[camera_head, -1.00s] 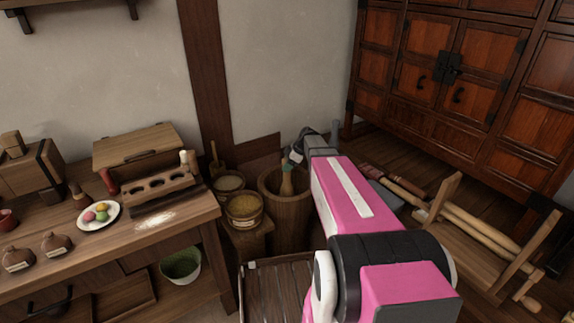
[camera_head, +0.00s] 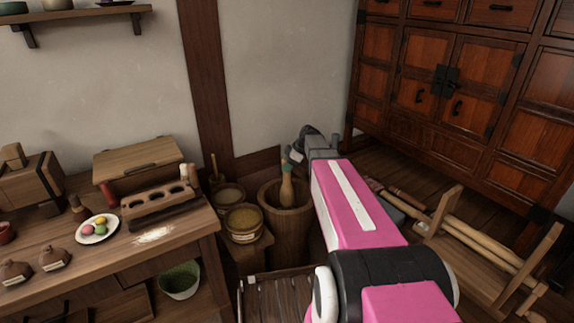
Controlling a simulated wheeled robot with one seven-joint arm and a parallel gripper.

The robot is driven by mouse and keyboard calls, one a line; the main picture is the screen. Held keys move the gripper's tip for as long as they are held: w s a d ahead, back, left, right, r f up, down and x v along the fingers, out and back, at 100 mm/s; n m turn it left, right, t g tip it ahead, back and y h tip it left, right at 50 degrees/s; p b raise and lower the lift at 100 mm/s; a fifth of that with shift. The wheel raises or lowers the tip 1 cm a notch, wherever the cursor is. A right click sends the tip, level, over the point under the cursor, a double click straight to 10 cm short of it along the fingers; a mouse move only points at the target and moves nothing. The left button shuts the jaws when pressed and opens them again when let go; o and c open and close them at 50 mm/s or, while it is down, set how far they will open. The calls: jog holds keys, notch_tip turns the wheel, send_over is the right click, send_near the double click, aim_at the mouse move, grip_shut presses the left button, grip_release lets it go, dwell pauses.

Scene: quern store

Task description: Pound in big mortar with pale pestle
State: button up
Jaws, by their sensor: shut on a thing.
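The big mortar (camera_head: 288,238) is a deep brown wooden tub standing on the floor in the middle of the view, right of the worktable. A tan wooden pestle (camera_head: 287,190) with a green band near its top stands nearly upright in it. Its lower end is hidden inside the mortar, so I cannot tell whether it touches the bottom. My gripper (camera_head: 293,155) is at the pestle's upper end, above the mortar, and is shut on it. The fingers are small and partly hidden by my pink arm.
Two bowls of grain (camera_head: 243,222) stand on a low stand close left of the mortar. The worktable (camera_head: 200,235) holds a slotted rack (camera_head: 158,206) and a plate (camera_head: 84,236). A slatted wooden piece (camera_head: 275,295) lies in front. A wooden frame with poles (camera_head: 480,265) stands at right.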

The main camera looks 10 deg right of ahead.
aim_at(287, 177)
notch_tip(287, 177, down, 6)
jog(key=shift+f, duration=0.5)
notch_tip(287, 177, up, 8)
dwell(0.6)
notch_tip(287, 177, up, 9)
jog(key=shift+r, duration=0.1)
dwell(0.5)
